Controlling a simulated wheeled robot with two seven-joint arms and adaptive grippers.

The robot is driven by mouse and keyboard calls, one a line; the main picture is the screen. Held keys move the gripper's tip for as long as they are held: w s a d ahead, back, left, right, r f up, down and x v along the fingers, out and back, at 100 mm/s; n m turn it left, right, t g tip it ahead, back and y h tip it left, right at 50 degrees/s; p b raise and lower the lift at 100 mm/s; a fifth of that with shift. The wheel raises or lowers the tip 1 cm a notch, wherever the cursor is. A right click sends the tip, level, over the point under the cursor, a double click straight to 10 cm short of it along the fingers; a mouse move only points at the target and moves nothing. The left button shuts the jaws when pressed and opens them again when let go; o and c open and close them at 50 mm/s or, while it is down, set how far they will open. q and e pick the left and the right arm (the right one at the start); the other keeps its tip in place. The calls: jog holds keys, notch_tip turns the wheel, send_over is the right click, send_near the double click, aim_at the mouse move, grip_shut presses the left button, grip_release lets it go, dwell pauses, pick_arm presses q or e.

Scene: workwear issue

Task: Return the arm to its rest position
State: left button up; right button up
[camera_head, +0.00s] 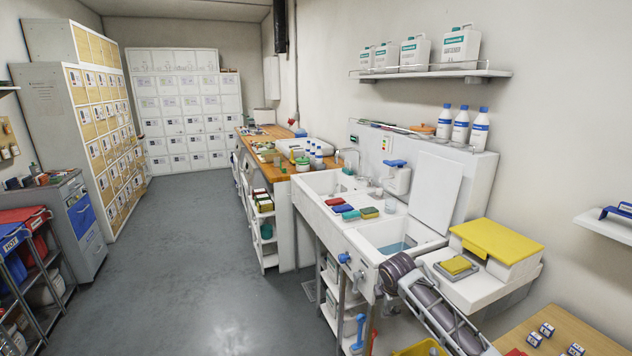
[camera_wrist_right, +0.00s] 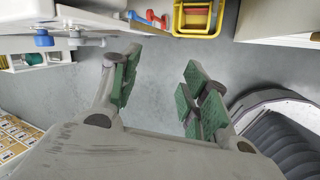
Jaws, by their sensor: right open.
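My right arm (camera_head: 437,312) shows at the lower right of the head view, in front of the sink unit's near end. Its fingertips cannot be made out there. In the right wrist view my right gripper (camera_wrist_right: 157,88) is open, its two fingers with green pads spread apart. Nothing is between them; grey floor shows through the gap. My left gripper is not in view.
The white sink (camera_head: 390,240) runs along the right wall, with a yellow-lidded box (camera_head: 497,240) beside it. A yellow bin (camera_wrist_right: 192,18) is beyond my fingers. A wooden table (camera_head: 570,335) stands at lower right. The floor (camera_head: 190,260) at left centre is clear.

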jog(key=s+a+f+m+y, duration=0.1)
jog(key=s+a+f+m, duration=0.2)
jog(key=s, duration=0.6)
jog(key=s+a+f+m+y, duration=0.1)
jog(key=s+a+f+m, duration=0.3)
jog(key=s, duration=0.5)
jog(key=s+d+r+m, duration=0.1)
jog(key=s+d+m, duration=0.15)
jog(key=s, duration=0.45)
jog(key=s+d+r+m+g, duration=0.1)
jog(key=s+d+m, duration=0.1)
jog(key=s+m, duration=0.3)
jog(key=s+d+r+m, duration=0.1)
jog(key=s+d+m, duration=0.15)
jog(key=s, duration=0.55)
notch_tip(320, 180, down, 33)
jog(key=s+g, duration=0.1)
jog(key=s, duration=0.1)
jog(key=s+d+f, duration=0.2)
jog(key=s+f, duration=0.8)
jog(key=s, duration=0.1)
jog(key=s+d+f+g+h, duration=0.1)
jog(key=s+d+f, duration=0.1)
jog(key=s+f, duration=0.8)
jog(key=shift+s+f+g, duration=0.15)
jog(key=shift+s+g, duration=0.15)
jog(key=shift+s, duration=0.55)
